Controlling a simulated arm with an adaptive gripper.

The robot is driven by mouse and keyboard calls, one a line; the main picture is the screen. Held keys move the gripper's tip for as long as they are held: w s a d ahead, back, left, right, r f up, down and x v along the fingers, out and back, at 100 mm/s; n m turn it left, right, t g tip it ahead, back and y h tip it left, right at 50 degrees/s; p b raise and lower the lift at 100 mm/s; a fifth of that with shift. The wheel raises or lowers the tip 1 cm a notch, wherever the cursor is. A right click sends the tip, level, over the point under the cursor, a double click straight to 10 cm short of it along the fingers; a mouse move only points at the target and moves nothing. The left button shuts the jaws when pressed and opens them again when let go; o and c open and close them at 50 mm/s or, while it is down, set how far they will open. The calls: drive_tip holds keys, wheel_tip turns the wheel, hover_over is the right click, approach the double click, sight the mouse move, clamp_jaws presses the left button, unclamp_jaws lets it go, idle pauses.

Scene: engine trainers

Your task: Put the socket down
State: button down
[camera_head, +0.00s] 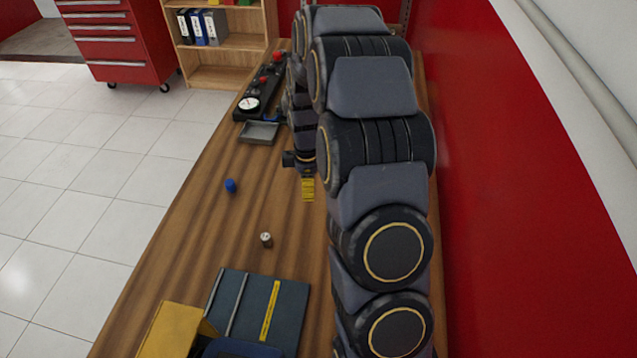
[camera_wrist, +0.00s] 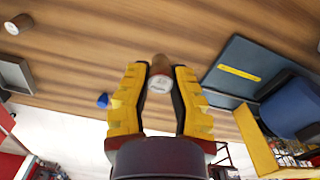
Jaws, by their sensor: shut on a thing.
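My gripper (camera_head: 307,188), with yellow fingers, hangs over the wooden table (camera_head: 185,240) on its right half. In the wrist view my gripper (camera_wrist: 160,72) has its fingertips on both sides of a small brownish, metallic cylinder with a pale round end, the socket (camera_wrist: 160,76), and is shut on it. I cannot make out the held socket in the head view. Another small metallic cylinder (camera_head: 266,240) stands on the table nearer the viewer, apart from the gripper. A similar one (camera_wrist: 18,24) stands at the upper left of the wrist view.
A small blue object (camera_head: 230,185) stands left of my gripper. A grey tray (camera_head: 258,132) and a black strip with red parts (camera_head: 262,88) lie farther back. A dark blue panel (camera_head: 250,303) and a yellow piece (camera_head: 172,330) are in front. Table around the blue object is bare.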

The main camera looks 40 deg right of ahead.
drive_tip(key=s+d+n, duration=0.1)
drive_tip(key=s+d, duration=0.5)
drive_tip(key=w+d+f, duration=0.2)
drive_tip(key=w, duration=0.1)
drive_tip(key=w+d+f, duration=0.6)
drive_tip(key=shift+w+f, duration=0.1)
drive_tip(key=shift+w, duration=0.3)
drive_tip(key=shift+w+d+f, duration=0.2)
drive_tip(key=shift+w+f, duration=0.1)
drive_tip(key=shift+w, duration=0.05)
drive_tip(key=shift+w+d+f, duration=0.15)
drive_tip(key=shift+w+f, duration=0.05)
drive_tip(key=shift+f, duration=1.75)
